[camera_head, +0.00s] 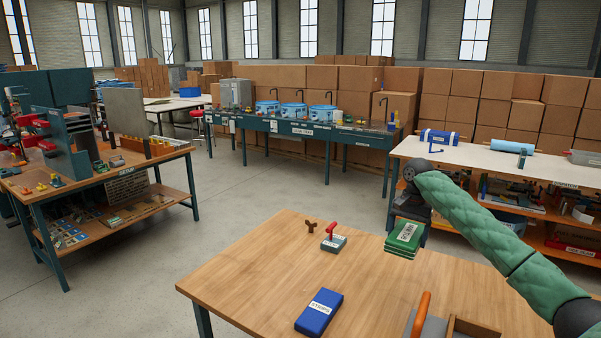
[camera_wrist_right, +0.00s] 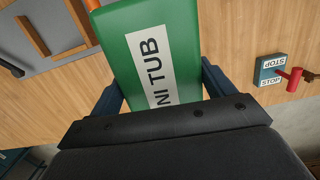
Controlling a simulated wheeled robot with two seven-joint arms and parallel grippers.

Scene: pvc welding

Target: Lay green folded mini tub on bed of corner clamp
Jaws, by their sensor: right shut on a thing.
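The green folded mini tub (camera_head: 404,238) has a white label; it fills the middle of the right wrist view (camera_wrist_right: 150,50), where "NI TUB" can be read. My right gripper (camera_head: 409,222) is shut on it, with a dark finger on each side in the wrist view. The tub appears held above the right part of the wooden table. A grey plate with wooden strips and an orange handle (camera_head: 421,314), apparently the corner clamp, is at the front edge of the head view, partly cut off. Its grey bed (camera_wrist_right: 70,72) lies upper left in the wrist view. My left gripper is not in view.
A blue labelled box (camera_head: 319,311) lies left of the clamp on the wooden table (camera_head: 260,270). A small "STOP" block with a red handle (camera_head: 333,242) and a brown knob (camera_head: 311,226) are near the far edge. The table between them is clear.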

